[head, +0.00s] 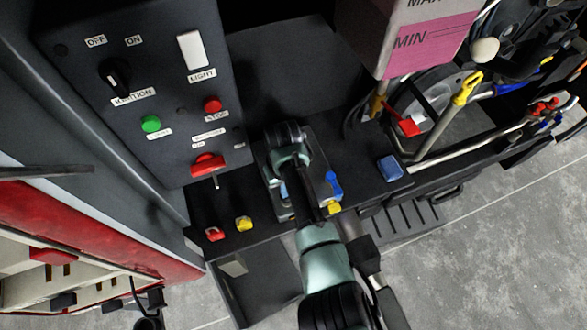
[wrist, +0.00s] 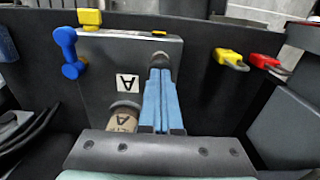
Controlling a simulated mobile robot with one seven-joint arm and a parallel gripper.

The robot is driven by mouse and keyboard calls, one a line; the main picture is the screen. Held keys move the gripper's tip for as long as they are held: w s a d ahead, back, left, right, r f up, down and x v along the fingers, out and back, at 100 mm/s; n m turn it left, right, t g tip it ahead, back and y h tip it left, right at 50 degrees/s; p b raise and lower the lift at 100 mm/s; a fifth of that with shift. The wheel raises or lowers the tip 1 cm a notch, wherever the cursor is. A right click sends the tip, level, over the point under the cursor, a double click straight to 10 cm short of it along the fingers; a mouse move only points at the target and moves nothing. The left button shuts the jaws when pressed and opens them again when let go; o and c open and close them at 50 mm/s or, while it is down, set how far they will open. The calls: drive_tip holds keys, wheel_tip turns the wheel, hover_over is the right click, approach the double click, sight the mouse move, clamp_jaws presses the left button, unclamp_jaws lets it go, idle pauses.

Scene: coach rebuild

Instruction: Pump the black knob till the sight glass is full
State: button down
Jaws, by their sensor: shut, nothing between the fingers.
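My gripper (wrist: 158,74) is shut and empty, its two blue fingers side by side over a grey plate (wrist: 100,70) with a white "A" label. A dark round knob (wrist: 160,60) shows right at the fingertips in the wrist view; I cannot tell whether they touch it. A tan cylinder (wrist: 122,118) marked "A" stands beside the fingers, partly hidden by my gripper's body; I cannot tell whether it is the sight glass or how full it is. In the head view my arm covers most of the plate (head: 318,165).
A blue handle (wrist: 69,52) and a yellow one (wrist: 90,18) sit at the plate's edge. Yellow (wrist: 230,58) and red (wrist: 265,63) tabs lie to the right. A control panel (head: 160,60) stands left, a pink-marked tank (head: 420,45) at upper right in the head view.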

drive_tip(key=shift+f+b, duration=0.7)
drive_tip(key=shift+f, duration=0.35)
drive_tip(key=shift+r+p, duration=1.7)
drive_tip(key=shift+p, duration=0.05)
drive_tip(key=shift+r, duration=0.1)
wheel_tip(320, 180, up, 6)
drive_tip(key=p, duration=0.6)
